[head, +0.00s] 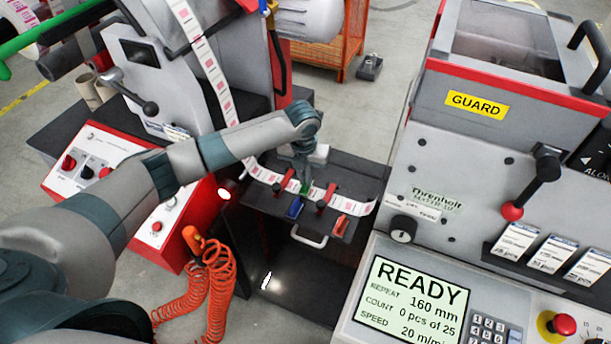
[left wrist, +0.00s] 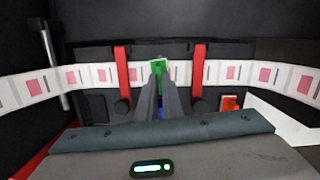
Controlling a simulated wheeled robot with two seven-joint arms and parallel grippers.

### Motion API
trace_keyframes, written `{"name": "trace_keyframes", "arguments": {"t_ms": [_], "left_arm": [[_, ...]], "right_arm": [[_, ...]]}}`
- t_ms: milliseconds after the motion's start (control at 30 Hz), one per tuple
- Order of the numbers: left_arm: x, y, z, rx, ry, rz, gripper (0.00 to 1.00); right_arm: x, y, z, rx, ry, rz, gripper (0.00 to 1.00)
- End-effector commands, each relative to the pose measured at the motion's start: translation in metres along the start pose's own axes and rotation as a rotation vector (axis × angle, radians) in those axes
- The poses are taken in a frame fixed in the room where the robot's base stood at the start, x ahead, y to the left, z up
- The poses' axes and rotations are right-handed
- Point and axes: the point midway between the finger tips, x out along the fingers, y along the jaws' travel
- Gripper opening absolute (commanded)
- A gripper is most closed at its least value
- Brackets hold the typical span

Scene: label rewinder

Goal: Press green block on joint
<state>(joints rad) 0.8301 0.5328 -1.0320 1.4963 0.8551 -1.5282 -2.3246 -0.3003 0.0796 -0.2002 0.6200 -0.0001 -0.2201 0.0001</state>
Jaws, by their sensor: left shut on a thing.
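The green block (left wrist: 158,66) is held between the fingertips of my left gripper (left wrist: 158,80), which is shut on it. In the left wrist view the block is over the label strip (left wrist: 100,73), between two red clamps (left wrist: 122,72) (left wrist: 198,70). In the head view my left gripper (head: 305,183) points down at the strip on the black splice table (head: 262,203), with a bit of green at its tips. The joint in the strip is hidden behind the block and fingers. I cannot tell whether the block touches the strip. My right gripper is not in view.
A blue item (head: 295,207) and an orange-red item (head: 341,226) lie at the table's front, near a white handle (head: 308,238). The guarded machine (head: 480,170) stands close on the right. A coiled orange hose (head: 216,275) hangs at front left.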

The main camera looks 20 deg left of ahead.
Motion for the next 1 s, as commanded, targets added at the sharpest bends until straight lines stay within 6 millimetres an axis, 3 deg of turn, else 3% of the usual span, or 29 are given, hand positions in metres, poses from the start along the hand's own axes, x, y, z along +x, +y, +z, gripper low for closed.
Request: {"name": "trace_keyframes", "arguments": {"t_ms": [1000], "left_arm": [[0.0066,0.0002,-0.0011,0.000,0.001,0.001,0.00]], "right_arm": [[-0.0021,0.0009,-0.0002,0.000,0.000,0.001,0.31]]}}
